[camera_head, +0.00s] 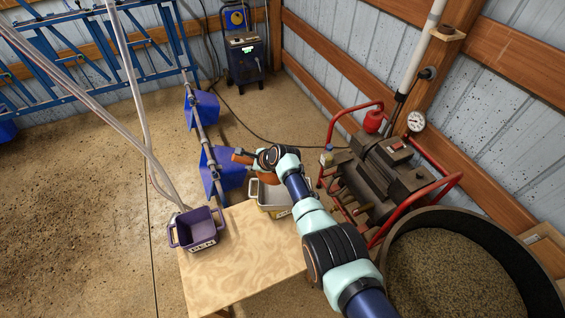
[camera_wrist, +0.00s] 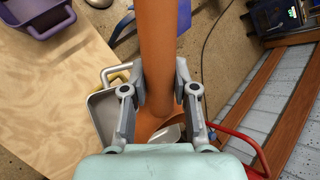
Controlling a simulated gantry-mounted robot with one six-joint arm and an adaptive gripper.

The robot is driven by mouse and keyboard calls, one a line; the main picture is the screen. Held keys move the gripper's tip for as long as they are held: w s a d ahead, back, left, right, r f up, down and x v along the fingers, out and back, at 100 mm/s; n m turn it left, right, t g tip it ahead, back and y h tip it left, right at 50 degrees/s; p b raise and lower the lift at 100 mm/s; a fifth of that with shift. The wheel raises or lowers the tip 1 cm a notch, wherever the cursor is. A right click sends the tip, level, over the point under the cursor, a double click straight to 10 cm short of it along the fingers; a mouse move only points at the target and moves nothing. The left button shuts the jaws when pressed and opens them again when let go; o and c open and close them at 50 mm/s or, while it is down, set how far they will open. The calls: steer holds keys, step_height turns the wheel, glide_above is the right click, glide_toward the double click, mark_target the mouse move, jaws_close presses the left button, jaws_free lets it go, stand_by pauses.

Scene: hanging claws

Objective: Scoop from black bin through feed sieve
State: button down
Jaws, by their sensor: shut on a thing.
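An orange scoop (camera_wrist: 162,45) is held in my gripper (camera_wrist: 163,92). The fingers are closed around its handle, and its flared end (camera_wrist: 146,124) is partly hidden by my gripper. The scoop also shows in the head view (camera_head: 242,158). A pale handled container (camera_head: 273,204) stands at the table's far right corner, just below my gripper. It also shows in the wrist view (camera_wrist: 101,108), beside and below the scoop. I cannot tell if it is the feed sieve. The round black bin (camera_head: 400,232) at the lower right holds brownish grain. The contents of the scoop are unclear.
A purple handled tub (camera_head: 198,230) stands at the left of the wooden table (camera_head: 240,268). Blue buckets (camera_head: 202,108) hang along a rail behind it. A red-framed compressor (camera_head: 390,165) stands between the table and the wall, near my arm. The table's middle is clear.

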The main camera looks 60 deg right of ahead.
steer(key=w+a+f+n+g+h+b, duration=0.2)
steer(key=f+b, duration=0.6)
steer(key=b, duration=1)
steer(key=w+a+g+h, duration=0.1)
steer(key=w+g, duration=0.1)
steer(key=g, duration=0.1)
steer(key=shift+w+a+f, duration=0.15)
steer(key=shift+w+f, duration=0.1)
steer(key=shift+w, duration=0.1)
steer(key=shift+r, duration=0.1)
step_height(320, 180, up, 6)
steer(key=p, duration=0.4)
steer(key=shift+a, duration=0.1)
